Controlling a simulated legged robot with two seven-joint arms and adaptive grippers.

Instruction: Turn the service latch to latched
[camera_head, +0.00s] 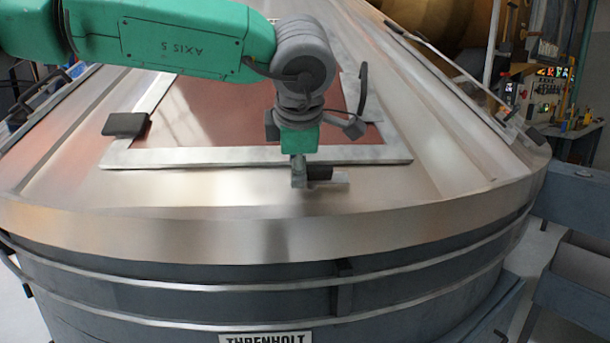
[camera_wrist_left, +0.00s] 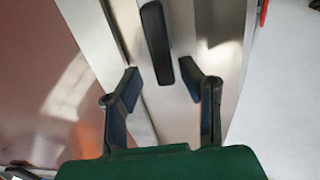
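The service latch (camera_head: 319,173) appears as a short black handle on a small metal base, at the front edge of the framed hatch on the machine's top. In the left wrist view the black handle (camera_wrist_left: 157,43) runs lengthwise, its near end between my fingertips. My left gripper (camera_head: 298,172) points down at the latch and partly hides it in the head view. In the left wrist view its two dark fingers (camera_wrist_left: 159,76) are spread, with a gap on each side of the handle. Whether they touch it lower down I cannot tell. My right gripper is out of view.
The hatch has a pale metal frame (camera_head: 220,157) around a reddish-brown panel (camera_head: 205,112). A black block (camera_head: 125,124) sits at its left corner. A rail (camera_head: 435,52) runs along the right side. The metal top (camera_head: 200,210) is clear in front of the latch.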

